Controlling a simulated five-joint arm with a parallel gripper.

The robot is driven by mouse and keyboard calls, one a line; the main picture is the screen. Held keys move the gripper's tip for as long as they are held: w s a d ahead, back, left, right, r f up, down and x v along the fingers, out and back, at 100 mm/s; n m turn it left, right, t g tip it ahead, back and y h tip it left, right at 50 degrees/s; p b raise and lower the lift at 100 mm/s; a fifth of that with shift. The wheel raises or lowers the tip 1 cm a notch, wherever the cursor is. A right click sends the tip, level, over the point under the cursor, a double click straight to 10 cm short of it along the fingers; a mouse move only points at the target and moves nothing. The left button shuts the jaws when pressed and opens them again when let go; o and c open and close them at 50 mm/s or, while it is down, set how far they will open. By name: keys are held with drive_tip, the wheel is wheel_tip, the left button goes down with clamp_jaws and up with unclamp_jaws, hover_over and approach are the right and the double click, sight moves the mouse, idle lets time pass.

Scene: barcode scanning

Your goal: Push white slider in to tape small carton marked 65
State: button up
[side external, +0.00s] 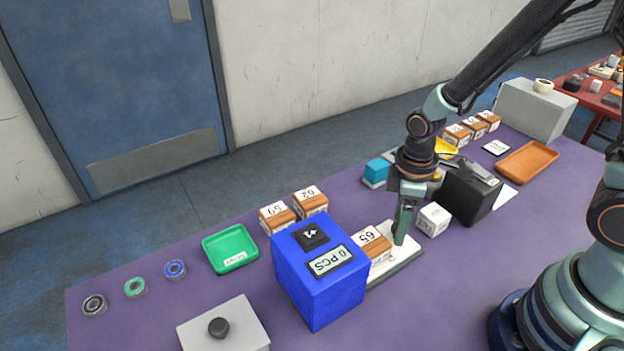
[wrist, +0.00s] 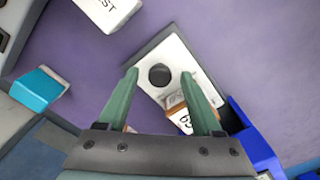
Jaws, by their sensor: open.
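The small carton marked 65 (side external: 371,243) is brown with a white top. It sits beside the blue box (side external: 318,291) whose display reads 0 PCS, at the white plate (side external: 406,259) that I take for the slider. In the wrist view the white plate (wrist: 190,66) has a round black knob (wrist: 159,75), and the carton (wrist: 178,104) is partly hidden by my right finger. My gripper (side external: 400,241) is open, pointing down at the plate's right part. In the wrist view its fingertips (wrist: 159,74) appear either side of the knob; I cannot tell whether they touch it.
A white cube (side external: 433,220) and a black box (side external: 470,190) stand right of my gripper. Two cartons (side external: 293,207) and a green tray (side external: 230,248) lie left. A white block with a black knob (side external: 218,327) stands in front. Purple tabletop (side external: 470,290) is clear at front right.

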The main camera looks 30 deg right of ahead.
drive_tip(key=shift+f, duration=0.1)
clamp_jaws()
idle(1.4)
